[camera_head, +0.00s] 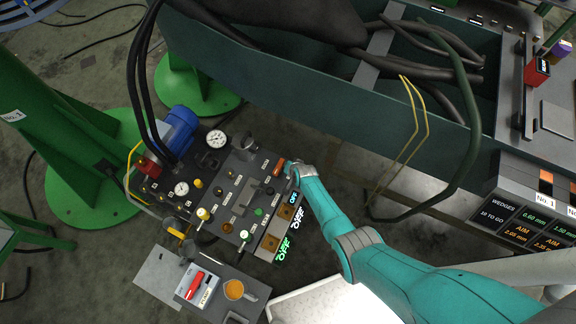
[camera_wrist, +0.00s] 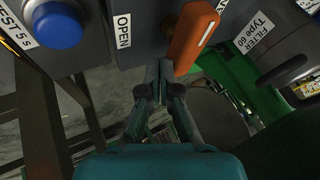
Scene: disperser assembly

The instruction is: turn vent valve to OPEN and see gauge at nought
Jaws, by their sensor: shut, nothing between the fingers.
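The vent valve's handle seems to be the orange lever (camera_wrist: 195,38) with a white line, set slantwise beside an OPEN label (camera_wrist: 123,32) in the wrist view. The lever also shows in the head view (camera_head: 279,167) at the panel's right edge. My gripper (camera_wrist: 166,68) is shut and empty, its fingertips close by the lever's lower end; I cannot tell whether they touch. In the head view my gripper (camera_head: 298,172) is just right of the lever. Two white dial gauges, one at the back (camera_head: 216,139) and one at the left (camera_head: 181,188), are too small to read.
A blue button (camera_wrist: 57,25) is left of the OPEN label, and a dark filter housing (camera_wrist: 281,62) is at the right. The panel (camera_head: 240,195) carries several knobs. A green trough (camera_head: 300,95) with cables lies behind, and a yellow hose loop (camera_head: 415,120) hangs from it.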

